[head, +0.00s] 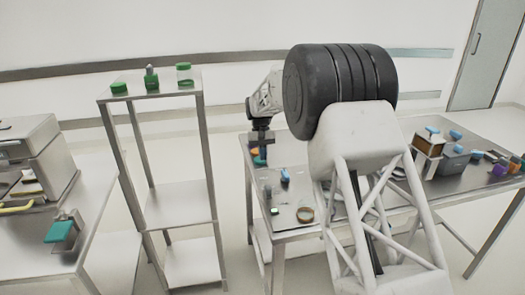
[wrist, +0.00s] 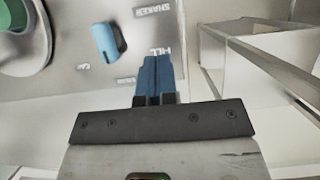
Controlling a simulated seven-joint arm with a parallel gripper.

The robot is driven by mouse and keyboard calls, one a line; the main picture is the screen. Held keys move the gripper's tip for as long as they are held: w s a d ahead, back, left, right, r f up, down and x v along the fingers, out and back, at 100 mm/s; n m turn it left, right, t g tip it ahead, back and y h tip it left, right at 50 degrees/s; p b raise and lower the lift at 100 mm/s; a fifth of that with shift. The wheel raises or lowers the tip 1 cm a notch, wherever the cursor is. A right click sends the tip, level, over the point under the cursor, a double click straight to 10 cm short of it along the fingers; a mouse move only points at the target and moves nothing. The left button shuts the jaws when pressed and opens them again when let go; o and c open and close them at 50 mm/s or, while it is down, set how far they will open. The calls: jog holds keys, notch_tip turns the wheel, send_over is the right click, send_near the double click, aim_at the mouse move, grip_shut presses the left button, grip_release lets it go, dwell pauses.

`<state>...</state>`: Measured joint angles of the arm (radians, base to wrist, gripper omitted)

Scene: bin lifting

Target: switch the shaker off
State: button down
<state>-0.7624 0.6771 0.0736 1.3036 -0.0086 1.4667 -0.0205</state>
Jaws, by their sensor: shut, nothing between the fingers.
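In the wrist view a blue rocker-like switch (wrist: 108,42) sits on a grey panel (wrist: 60,80) beside an upside-down label reading SHAKER. Small marks near it are too blurred to read. My gripper (wrist: 153,70) has its blue fingertips together and empty, a little right of and below the blue switch in the picture, apart from it. In the head view my gripper (head: 261,158) points down over the left end of the middle table. A small blue piece (head: 285,175) stands on that table to its right; I cannot tell whether it is the same switch.
A green round thing (wrist: 14,14) in a pale ring is at the wrist view's upper left. The tall rack (head: 190,150), with green-capped containers on top, stands left of the table (head: 275,228). My arm hides the table's middle. Blue-topped items and a box (head: 428,146) stand at right.

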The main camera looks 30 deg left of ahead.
aim_at(270, 189)
jog(key=x, duration=0.6)
jog(key=shift+d+f, duration=0.1)
jog(key=shift+f, duration=0.25)
jog(key=shift+s+d, duration=0.7)
jog(key=shift+s, duration=0.05)
jog(key=shift+s+d, duration=0.7)
jog(key=shift+s, duration=0.1)
jog(key=shift+s+d, duration=1.75)
jog(key=shift+d, duration=0.05)
jog(key=shift+f, duration=0.1)
